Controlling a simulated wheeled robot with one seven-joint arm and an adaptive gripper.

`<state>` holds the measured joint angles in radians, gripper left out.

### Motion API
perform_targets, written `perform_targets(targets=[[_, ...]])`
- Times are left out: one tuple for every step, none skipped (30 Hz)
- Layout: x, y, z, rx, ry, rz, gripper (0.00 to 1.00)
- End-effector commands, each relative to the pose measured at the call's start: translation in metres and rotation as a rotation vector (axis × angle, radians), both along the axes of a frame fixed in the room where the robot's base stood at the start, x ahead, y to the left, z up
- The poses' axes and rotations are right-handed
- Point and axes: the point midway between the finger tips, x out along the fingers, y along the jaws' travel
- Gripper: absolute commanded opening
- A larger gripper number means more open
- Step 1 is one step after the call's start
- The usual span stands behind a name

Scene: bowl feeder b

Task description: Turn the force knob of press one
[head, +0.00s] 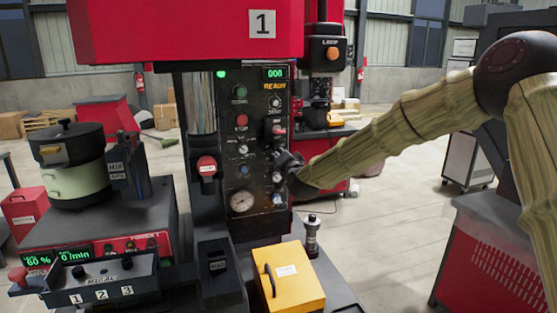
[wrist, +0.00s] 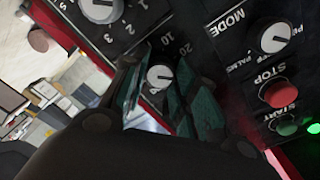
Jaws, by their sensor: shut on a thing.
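Press one, with a red head (head: 185,30) marked 1, stands in the middle of the head view. Its black control panel (head: 258,100) carries several knobs and buttons under a READY display. My gripper (head: 287,160) is at the right side of this panel. In the wrist view, my gripper's fingers (wrist: 163,92) sit on both sides of a small light-faced knob (wrist: 159,75) and are shut on it. The numbers 10 and 20 show beside that knob, so it seems to be the force knob; its name is not readable. In the head view my gripper hides it.
In the wrist view, a larger knob (wrist: 101,8), a MODE knob (wrist: 274,38), a red STOP button (wrist: 278,94) and a START button (wrist: 286,126) are close by. A yellow box (head: 290,280) stands below the panel. A feeder with a pale green bowl (head: 76,184) is at left.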

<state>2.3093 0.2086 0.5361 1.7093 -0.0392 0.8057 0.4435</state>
Motion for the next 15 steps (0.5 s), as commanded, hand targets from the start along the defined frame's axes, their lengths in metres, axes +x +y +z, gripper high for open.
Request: perform_targets(targets=[[0.0004, -0.0009, 0.0000, 0.003, 0.001, -0.001, 0.05], [0.0004, -0.0009, 0.0001, 0.004, 0.001, -0.001, 0.05], [0.0004, -0.0010, 0.0002, 0.005, 0.002, -0.002, 0.05], [0.0004, -0.0010, 0.0003, 0.005, 0.002, -0.002, 0.05], [0.0004, -0.0010, 0.0003, 0.005, 0.002, -0.002, 0.05], [0.0004, -0.0010, 0.0003, 0.005, 0.002, -0.002, 0.05], [0.0004, -0.0010, 0.0003, 0.004, 0.001, -0.001, 0.05], [0.0004, -0.0010, 0.0003, 0.004, 0.001, -0.001, 0.05], [0.0004, -0.0010, 0.0003, 0.004, 0.001, -0.001, 0.05], [0.0004, -0.0010, 0.0003, 0.004, 0.001, -0.001, 0.05], [0.0004, -0.0010, 0.0003, 0.004, 0.001, -0.002, 0.05], [0.0004, -0.0010, 0.0003, 0.004, 0.001, -0.002, 0.34], [0.0004, -0.0010, 0.0003, 0.004, 0.001, -0.002, 0.40], [0.0004, -0.0009, 0.0003, 0.004, 0.001, -0.002, 0.45], [0.0004, -0.0008, 0.0003, 0.004, 0.001, -0.001, 0.51]])
